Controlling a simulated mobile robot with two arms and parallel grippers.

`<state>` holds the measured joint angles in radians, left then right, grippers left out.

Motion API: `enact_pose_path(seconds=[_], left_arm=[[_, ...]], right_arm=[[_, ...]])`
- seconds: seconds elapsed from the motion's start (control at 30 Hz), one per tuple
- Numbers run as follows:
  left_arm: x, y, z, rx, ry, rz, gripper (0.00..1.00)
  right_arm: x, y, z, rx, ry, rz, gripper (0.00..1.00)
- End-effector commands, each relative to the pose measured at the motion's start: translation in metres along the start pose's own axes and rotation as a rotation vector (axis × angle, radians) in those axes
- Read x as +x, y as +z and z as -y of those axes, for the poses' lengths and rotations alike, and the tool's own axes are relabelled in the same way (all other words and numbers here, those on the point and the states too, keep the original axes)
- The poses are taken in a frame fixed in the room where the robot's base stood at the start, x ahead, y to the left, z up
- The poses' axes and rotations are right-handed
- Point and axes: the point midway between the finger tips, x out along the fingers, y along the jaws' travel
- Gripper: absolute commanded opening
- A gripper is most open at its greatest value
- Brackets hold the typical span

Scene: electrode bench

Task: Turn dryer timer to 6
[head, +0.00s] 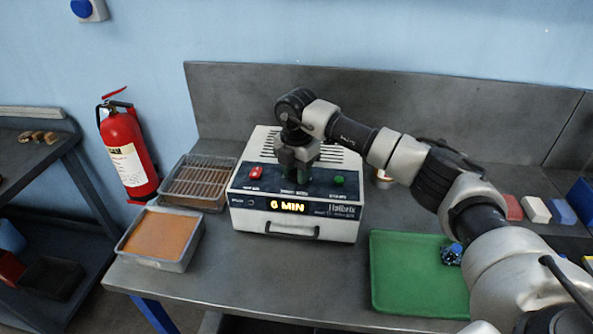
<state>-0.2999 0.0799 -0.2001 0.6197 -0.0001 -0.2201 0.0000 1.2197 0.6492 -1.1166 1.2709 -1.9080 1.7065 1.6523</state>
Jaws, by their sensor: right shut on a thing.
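The dryer (343,227) is a white box with a dark blue sloped panel, standing on the grey bench. Its lit display (287,206) reads "6 MIN" in yellow. A red button (256,172) is at the panel's left and a green button (339,181) at its right. My right gripper (297,178) points down onto the panel between the two buttons, shut on the timer knob. The knob itself is mostly hidden by the fingers. My left gripper is not in view.
A wire-racked tray (197,182) and a tray of orange material (163,234) stand left of the dryer. A green tray (405,295) with a small dark blue item (451,254) lies at right. Coloured blocks (536,209) sit farther right. A fire extinguisher (128,153) hangs at left.

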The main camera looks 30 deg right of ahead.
Motion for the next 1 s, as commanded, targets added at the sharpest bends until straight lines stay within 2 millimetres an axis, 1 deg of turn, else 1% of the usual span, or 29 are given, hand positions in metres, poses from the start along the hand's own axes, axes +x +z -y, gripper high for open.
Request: enact_pose_path(seconds=[0.03,0.17,0.2,0.33,0.57,0.67,0.77,0.87,1.0], left_arm=[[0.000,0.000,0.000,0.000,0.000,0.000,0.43],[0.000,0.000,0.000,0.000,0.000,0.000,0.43],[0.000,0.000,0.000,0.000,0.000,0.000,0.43],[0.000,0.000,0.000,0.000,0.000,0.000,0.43],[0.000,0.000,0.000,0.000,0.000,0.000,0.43],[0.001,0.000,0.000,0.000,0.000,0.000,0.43],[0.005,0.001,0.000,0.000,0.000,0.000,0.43],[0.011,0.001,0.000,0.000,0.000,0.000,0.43],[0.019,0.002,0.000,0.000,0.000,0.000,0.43]], right_arm=[[-0.004,0.002,-0.001,0.002,0.008,0.004,0.10],[-0.004,0.002,-0.001,0.002,0.009,0.004,0.10],[-0.004,0.002,-0.001,0.002,0.009,0.004,0.38],[-0.003,0.001,-0.001,0.001,0.007,0.003,0.58],[-0.001,0.001,-0.001,0.000,0.003,0.001,0.59],[-0.004,0.001,-0.001,-0.001,0.004,0.001,0.59],[-0.013,0.001,-0.001,-0.001,0.006,0.001,0.59],[-0.031,0.001,-0.001,0.000,0.008,0.003,0.59],[-0.060,0.001,-0.001,0.000,0.008,0.003,0.59]])
